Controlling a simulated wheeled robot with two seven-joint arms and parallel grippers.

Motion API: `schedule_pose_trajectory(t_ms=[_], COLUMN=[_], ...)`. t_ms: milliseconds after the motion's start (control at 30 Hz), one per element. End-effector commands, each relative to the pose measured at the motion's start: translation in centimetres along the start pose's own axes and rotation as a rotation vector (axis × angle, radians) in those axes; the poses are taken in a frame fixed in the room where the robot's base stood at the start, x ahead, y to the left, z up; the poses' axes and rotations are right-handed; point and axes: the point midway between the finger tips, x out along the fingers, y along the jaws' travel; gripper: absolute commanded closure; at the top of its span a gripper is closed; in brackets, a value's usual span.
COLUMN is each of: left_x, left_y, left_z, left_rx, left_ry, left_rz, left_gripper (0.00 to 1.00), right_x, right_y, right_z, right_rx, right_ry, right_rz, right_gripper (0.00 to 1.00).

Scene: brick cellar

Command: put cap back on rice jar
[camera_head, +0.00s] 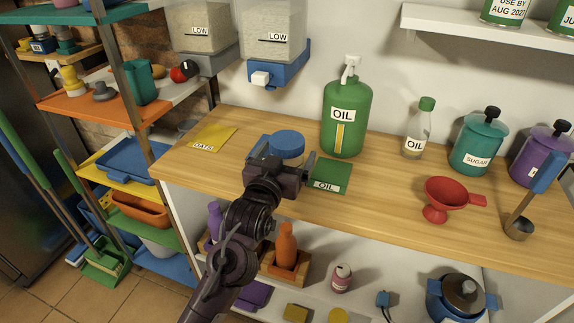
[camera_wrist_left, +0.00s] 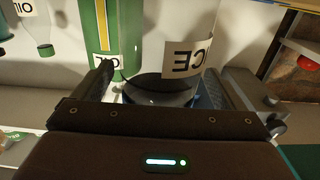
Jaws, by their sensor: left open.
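A round blue cap (camera_head: 287,140) shows just beyond my left gripper (camera_head: 282,160) on the wooden counter. In the left wrist view a dark round top (camera_wrist_left: 160,88) lies between the two fingers of this gripper (camera_wrist_left: 165,85). The gripper is open, with a finger on either side. I cannot tell whether the cap is seated on the jar. The gripper hides part of the cap's front in the head view. My right gripper is not in view.
A green oil bottle (camera_head: 345,125) stands close behind and right. A green OIL mat (camera_head: 329,176) lies just right of the gripper, a yellow OATS mat (camera_head: 212,138) to the left. A red funnel (camera_head: 445,194) and sugar jar (camera_head: 478,143) stand farther right. Dispensers (camera_head: 272,35) hang above.

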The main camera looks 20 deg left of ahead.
Motion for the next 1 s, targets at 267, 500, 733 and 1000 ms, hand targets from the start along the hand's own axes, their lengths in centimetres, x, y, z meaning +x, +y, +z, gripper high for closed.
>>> schedule_pose_trajectory(t_ms=[267, 500, 733, 1000], left_x=[0.88, 0.86, 0.86, 0.85], left_y=[-0.01, 0.00, 0.00, 0.00], left_z=[0.04, 0.04, 0.04, -0.01], left_rx=[-0.001, -0.001, -0.001, -0.001], left_ry=[0.000, 0.000, 0.000, 0.001], left_rz=[-0.001, 0.000, 0.000, 0.000], left_gripper=[0.08, 0.16, 0.46, 0.60], right_x=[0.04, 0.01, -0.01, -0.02], right_y=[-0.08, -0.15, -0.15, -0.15], right_z=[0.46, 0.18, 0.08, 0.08], right_rx=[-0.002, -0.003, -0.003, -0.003], right_ry=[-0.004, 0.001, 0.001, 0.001], right_rz=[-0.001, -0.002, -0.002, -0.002], right_gripper=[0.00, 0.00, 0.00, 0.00])
